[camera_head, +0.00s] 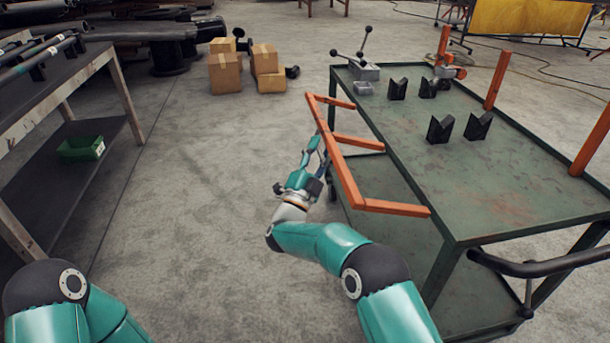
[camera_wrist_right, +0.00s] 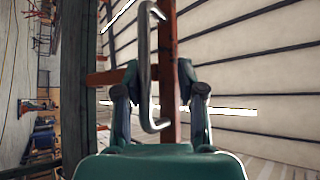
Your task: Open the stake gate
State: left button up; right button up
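The orange stake gate (camera_head: 338,165) is a long rail with three short posts. It sticks out to the left of the green cart (camera_head: 505,195), its post ends close to the cart's left edge, so it stands tipped outward. My right gripper (camera_head: 314,150) is at the outer side of the rail, partly hidden by it. In the right wrist view the fingers (camera_wrist_right: 158,82) are spread, with a grey bar handle (camera_wrist_right: 149,60) and the orange rail (camera_wrist_right: 168,40) between them. I see no finger closed on the handle. My left gripper is out of view.
Orange stakes (camera_head: 497,80) stand along the cart's far side. Black V-blocks (camera_head: 440,129) and a grey lever fixture (camera_head: 362,72) stand on the cart. A dark workbench (camera_head: 60,75) is at left, with open floor between. Cardboard boxes (camera_head: 225,73) stand behind.

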jog(key=v, duration=1)
jog(key=shift+s+a, duration=0.2)
jog(key=shift+s, duration=0.05)
jog(key=shift+f, duration=0.15)
